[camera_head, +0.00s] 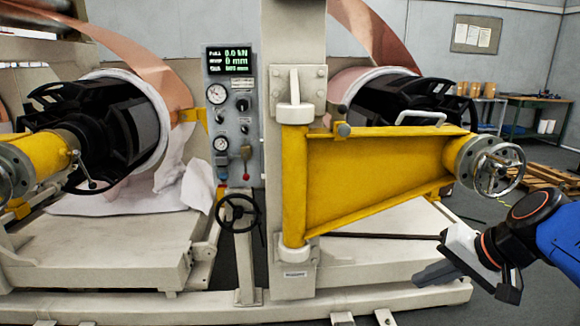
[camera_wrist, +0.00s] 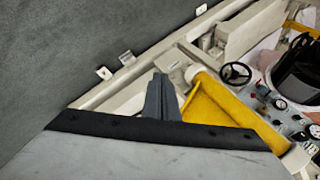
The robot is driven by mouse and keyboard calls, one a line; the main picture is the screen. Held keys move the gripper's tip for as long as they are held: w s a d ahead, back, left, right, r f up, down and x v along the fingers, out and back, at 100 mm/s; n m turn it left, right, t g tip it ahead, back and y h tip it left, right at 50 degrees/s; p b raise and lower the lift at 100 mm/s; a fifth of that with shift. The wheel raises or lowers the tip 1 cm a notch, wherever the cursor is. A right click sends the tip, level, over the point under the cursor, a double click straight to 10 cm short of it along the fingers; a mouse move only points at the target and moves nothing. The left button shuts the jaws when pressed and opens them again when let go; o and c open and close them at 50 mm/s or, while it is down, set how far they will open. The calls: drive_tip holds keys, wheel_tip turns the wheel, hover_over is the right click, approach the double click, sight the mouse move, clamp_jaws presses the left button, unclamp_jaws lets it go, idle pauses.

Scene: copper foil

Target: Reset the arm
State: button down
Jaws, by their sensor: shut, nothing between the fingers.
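My gripper (camera_head: 432,274) is at the lower right of the head view, at the end of my black and blue arm. It is in front of the cream machine base and below the free end of the yellow swing arm (camera_head: 375,178). In the wrist view my gripper's grey fingers (camera_wrist: 161,98) are together, with nothing between them. The yellow arm (camera_wrist: 222,108) shows behind and to the right of the fingers there. I cannot tell how near the gripper is to the machine base.
A handwheel (camera_head: 498,169) sits on the yellow arm's end, above my gripper. The control panel (camera_head: 230,115) stands left of the cream post (camera_head: 292,45). Copper foil (camera_head: 375,35) runs to the rolls behind. A wooden pallet (camera_head: 552,176) and green table (camera_head: 535,103) are at right.

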drive_tip(key=s+f+n+g+h, duration=0.1)
drive_tip(key=s+f+n+h, duration=0.3)
drive_tip(key=s, duration=0.5)
wheel_tip(320, 180, down, 2)
drive_tip(key=shift+d+n, duration=0.45)
drive_tip(key=shift+n, duration=0.45)
